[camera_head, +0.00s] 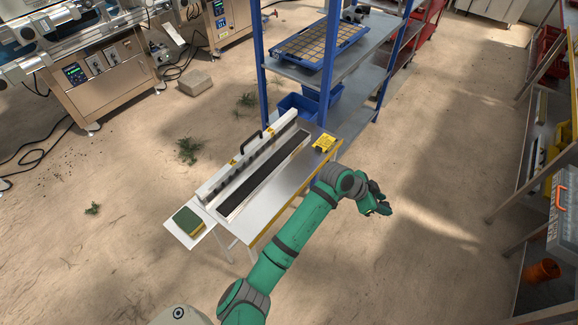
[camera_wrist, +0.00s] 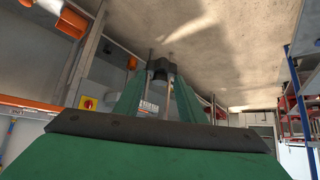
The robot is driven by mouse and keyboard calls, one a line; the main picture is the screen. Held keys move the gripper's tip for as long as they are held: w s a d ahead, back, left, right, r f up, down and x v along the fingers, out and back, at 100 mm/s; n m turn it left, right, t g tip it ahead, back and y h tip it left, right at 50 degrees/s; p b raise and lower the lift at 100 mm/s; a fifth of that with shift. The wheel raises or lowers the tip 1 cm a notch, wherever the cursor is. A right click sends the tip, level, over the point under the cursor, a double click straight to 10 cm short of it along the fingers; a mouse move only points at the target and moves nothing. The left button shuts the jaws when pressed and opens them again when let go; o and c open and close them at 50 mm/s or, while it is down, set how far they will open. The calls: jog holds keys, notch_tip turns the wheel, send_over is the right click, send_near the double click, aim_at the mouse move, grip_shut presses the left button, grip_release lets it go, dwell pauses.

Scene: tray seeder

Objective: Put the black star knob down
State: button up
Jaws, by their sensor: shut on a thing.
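My gripper (camera_head: 380,208) is out over the bare floor, to the right of the steel bench (camera_head: 262,205) in the head view. In the wrist view my gripper (camera_wrist: 160,78) has its two green fingers closed on the black star knob (camera_wrist: 160,66), which sits between the fingertips. Only a small dark part of the knob shows there; its star shape cannot be made out. In the head view the knob is too small and dark to tell apart from the gripper.
The bench holds a long machine with a black handle (camera_head: 251,142), a yellow item (camera_head: 324,143) and a green-and-yellow pad (camera_head: 188,221). A blue shelf rack (camera_head: 345,75) stands behind it. Shelving with an orange bucket (camera_head: 543,271) and a grey case (camera_head: 566,225) lines the right. The aisle floor is clear.

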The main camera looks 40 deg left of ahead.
jog(key=s+a+r+n+t+y, duration=0.1)
jog(key=s+a+r+n, duration=0.1)
jog(key=s+a+r, duration=0.35)
jog(key=s+a+r+n+t+y, duration=0.1)
jog(key=s+a+r+n+y, duration=0.15)
jog(key=a, duration=0.65)
jog(key=s+a+n+y, duration=0.35)
jog(key=s+a, duration=0.75)
jog(key=s, duration=0.5)
send_over(284, 185)
jog(key=s, duration=0.1)
jog(key=shift+n, duration=0.4)
jog(key=f, duration=0.8)
jog(key=shift+s+d, duration=0.15)
jog(key=shift+d, duration=0.15)
jog(key=shift+w+a+f, duration=0.2)
jog(key=shift+w+f, duration=0.15)
jog(key=shift+f, duration=0.15)
jog(key=shift+w+a+f, duration=0.15)
jog(key=shift+w+f, duration=0.15)
jog(key=shift+f, duration=1.45)
jog(key=shift+f, duration=0.15)
